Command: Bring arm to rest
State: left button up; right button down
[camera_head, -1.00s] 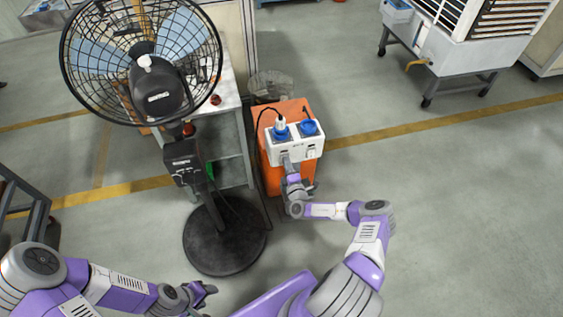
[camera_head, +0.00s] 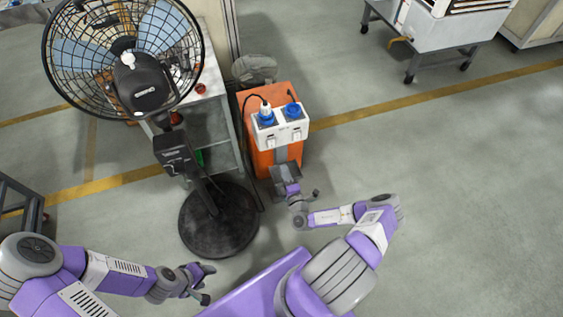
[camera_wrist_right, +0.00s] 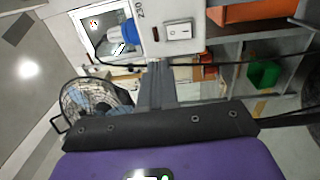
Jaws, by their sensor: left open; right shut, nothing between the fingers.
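My right gripper (camera_head: 281,154) is in front of the orange cabinet (camera_head: 260,158), just below the white socket box (camera_head: 268,138). Its fingers are shut with nothing between them; in the right wrist view they (camera_wrist_right: 158,82) point toward the white panel with a switch (camera_wrist_right: 178,28). Whether any gap separates the fingertips from the cabinet is hard to tell. My right arm is bent in front of my body. My left gripper (camera_head: 207,284) is open and empty, low over the floor near the fan's base.
A black pedestal fan (camera_head: 135,80) stands at left on a round base (camera_head: 220,220). A grey shelf table (camera_head: 205,105) is behind it. Two blue sockets are on the box, the left one with a white plug (camera_head: 265,109) in it.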

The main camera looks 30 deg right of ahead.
jog(key=shift+s+a, duration=0.1)
jog(key=shift+s, duration=0.2)
dwell(0.4)
